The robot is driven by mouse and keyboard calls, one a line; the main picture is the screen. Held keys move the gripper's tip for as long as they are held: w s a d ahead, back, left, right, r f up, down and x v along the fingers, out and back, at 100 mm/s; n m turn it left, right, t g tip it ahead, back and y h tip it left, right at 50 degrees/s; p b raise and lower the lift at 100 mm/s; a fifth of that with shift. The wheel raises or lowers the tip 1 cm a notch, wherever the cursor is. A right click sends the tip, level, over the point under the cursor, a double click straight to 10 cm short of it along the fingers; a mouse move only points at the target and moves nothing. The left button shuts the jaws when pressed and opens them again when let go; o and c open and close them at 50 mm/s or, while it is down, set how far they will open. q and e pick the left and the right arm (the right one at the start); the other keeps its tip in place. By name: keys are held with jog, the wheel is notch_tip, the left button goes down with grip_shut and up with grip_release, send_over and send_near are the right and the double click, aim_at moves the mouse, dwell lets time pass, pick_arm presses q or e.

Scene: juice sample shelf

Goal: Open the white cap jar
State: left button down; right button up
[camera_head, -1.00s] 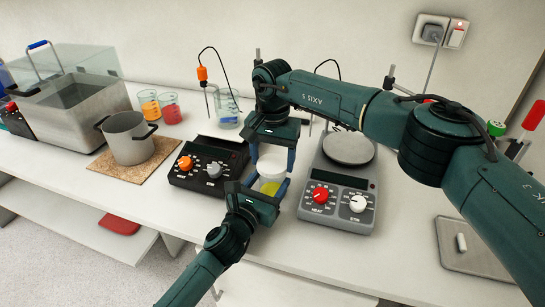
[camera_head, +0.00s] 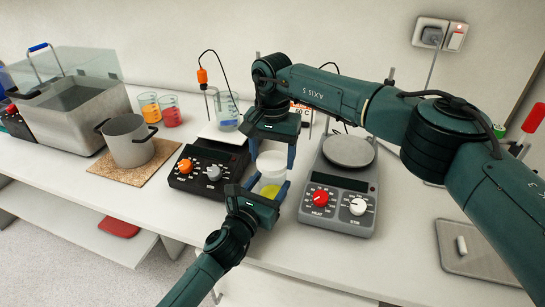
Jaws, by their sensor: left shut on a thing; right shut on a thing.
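The jar (camera_head: 270,189) has a white cap and shows yellow contents low in its body. It is held upright above the front of the bench, between the two hot plates. My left gripper (camera_head: 269,185) comes from below left and is shut on the jar body. My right gripper (camera_head: 271,152) points down from above and is shut on the white cap (camera_head: 271,164). The cap sits at the top of the jar; the fingers partly hide the seam, so I cannot tell whether it is loose.
A black hot plate (camera_head: 207,166) stands left of the jar and a grey one (camera_head: 341,190) right of it. A steel pot (camera_head: 128,139) on a cork mat, beakers and a water bath (camera_head: 70,110) are further left. A tray (camera_head: 470,262) lies at right.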

aim_at(273, 160)
jog(key=shift+r, duration=0.25)
jog(key=shift+r, duration=2)
pick_arm(q)
jog(key=shift+c, duration=1.6)
grip_release()
jog(key=v, duration=1.2)
pick_arm(e)
jog(key=shift+f, duration=0.25)
